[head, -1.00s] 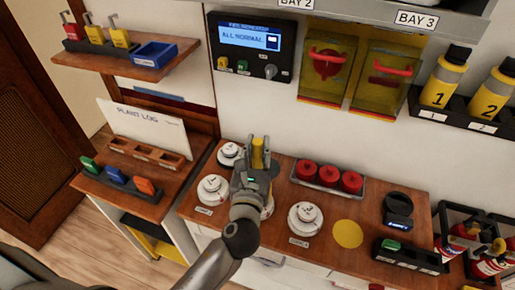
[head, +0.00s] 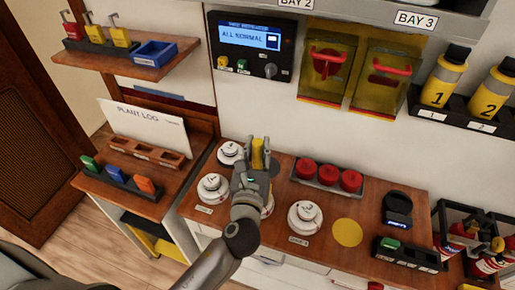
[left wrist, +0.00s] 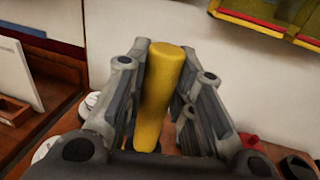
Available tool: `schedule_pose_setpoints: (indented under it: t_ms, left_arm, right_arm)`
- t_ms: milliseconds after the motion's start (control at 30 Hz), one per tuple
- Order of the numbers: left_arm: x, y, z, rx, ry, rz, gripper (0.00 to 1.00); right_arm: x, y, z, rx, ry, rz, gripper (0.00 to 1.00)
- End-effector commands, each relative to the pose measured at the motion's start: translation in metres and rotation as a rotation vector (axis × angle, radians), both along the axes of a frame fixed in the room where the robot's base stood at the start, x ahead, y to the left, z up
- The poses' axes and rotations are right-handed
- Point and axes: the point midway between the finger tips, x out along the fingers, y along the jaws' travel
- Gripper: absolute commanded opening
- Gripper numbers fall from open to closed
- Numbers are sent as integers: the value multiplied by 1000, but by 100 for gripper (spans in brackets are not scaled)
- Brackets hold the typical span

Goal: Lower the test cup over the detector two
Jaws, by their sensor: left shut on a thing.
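My left gripper (head: 259,152) is shut on the yellow test cup, whose upright yellow part (head: 258,157) shows between the fingers. Round white detectors sit on the wooden counter: one at the back (head: 229,152), one at the left (head: 213,187) and one to the right (head: 305,216). Another white detector (head: 269,207) is mostly hidden behind my gripper and wrist. Their label numbers are too small to read surely. I cannot tell whether the cup touches a detector.
A tray of red round caps (head: 328,177) stands behind and right of my gripper. A yellow disc (head: 347,233) and a dark device (head: 398,207) lie further right. A wall panel (head: 250,46) reads "ALL NORMAL". A shelf with a blue bin (head: 155,54) is at upper left.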

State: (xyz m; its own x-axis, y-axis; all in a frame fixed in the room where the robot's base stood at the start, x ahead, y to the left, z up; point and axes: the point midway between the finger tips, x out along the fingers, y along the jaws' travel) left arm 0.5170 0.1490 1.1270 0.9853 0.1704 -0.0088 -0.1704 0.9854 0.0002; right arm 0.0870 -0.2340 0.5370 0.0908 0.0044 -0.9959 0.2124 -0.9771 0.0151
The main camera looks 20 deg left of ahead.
Motion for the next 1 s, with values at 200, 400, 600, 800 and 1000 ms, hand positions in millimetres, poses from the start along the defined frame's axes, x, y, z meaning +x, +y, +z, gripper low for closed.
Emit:
schedule_pose_setpoints:
  t_ms: [200,400,600,800,1000]
  left_arm:
    - [0,0,-5,0,-2,-1,0]
    - [0,0,-10,1,-3,-1,0]
    - [0,0,-15,1,-3,-1,0]
    - [0,0,-20,1,-3,-1,0]
    - [0,0,-22,1,-3,-1,29]
  right_arm:
    - [0,0,-4,0,0,0,40]
    - [0,0,-6,0,0,0,40]
    - [0,0,-9,0,0,0,40]
    - [0,0,-12,0,0,0,40]
    - [0,0,-13,0,0,0,40]
